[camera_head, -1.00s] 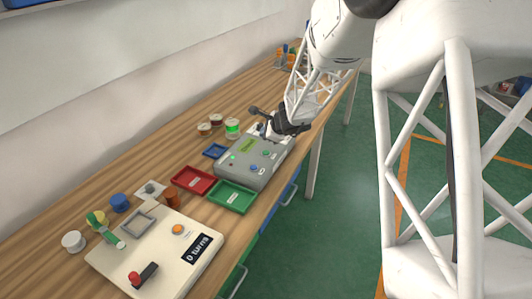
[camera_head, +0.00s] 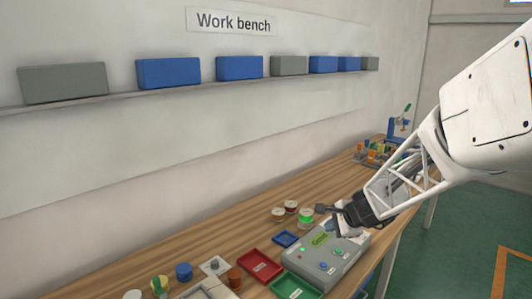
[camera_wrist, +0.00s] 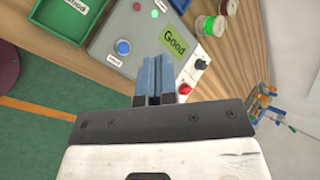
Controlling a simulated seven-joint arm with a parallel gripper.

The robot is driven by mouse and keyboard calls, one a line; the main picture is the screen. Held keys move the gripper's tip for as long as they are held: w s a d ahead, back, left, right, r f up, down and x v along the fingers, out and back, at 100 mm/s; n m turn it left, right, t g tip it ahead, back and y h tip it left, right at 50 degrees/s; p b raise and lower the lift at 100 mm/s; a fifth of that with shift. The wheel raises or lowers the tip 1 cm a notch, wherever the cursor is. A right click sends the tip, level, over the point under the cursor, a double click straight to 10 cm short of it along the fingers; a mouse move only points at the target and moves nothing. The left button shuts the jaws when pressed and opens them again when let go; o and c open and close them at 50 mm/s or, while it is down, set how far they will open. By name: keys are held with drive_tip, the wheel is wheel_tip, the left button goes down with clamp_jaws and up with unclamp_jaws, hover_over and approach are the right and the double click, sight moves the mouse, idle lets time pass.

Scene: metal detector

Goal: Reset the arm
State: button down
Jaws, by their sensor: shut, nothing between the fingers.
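My gripper (camera_head: 338,217) is above the far end of the grey metal detector box (camera_head: 328,258) on the bench. In the wrist view its fingers (camera_wrist: 152,78) are together with nothing between them, in front of the box (camera_wrist: 132,40). The box has a screen reading "Good" (camera_wrist: 173,41), a blue button (camera_wrist: 123,47), a red knob (camera_wrist: 185,88) and a small green light (camera_head: 302,249). Whether the fingers touch the box is not clear.
A red tray (camera_head: 260,266), green tray (camera_head: 296,287) and small blue tray (camera_head: 286,239) lie by the box. Several spools (camera_head: 305,217) stand behind it. Coloured parts (camera_head: 378,152) stand at the bench's far end. A wall shelf (camera_head: 120,96) holds blue and grey bins.

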drive_tip(key=s+r+n+g+h, duration=0.1)
drive_tip(key=s+r+n, duration=0.2)
drive_tip(key=s, duration=0.8)
drive_tip(key=s+a+r+n+g+h, duration=0.1)
drive_tip(key=s+r+n+h, duration=0.1)
drive_tip(key=s+n, duration=0.5)
drive_tip(key=s+r+n+g+h, duration=0.2)
drive_tip(key=s+n, duration=0.3)
drive_tip(key=s, duration=1.2)
drive_tip(key=shift+v, duration=0.9)
drive_tip(key=shift+a, duration=0.15)
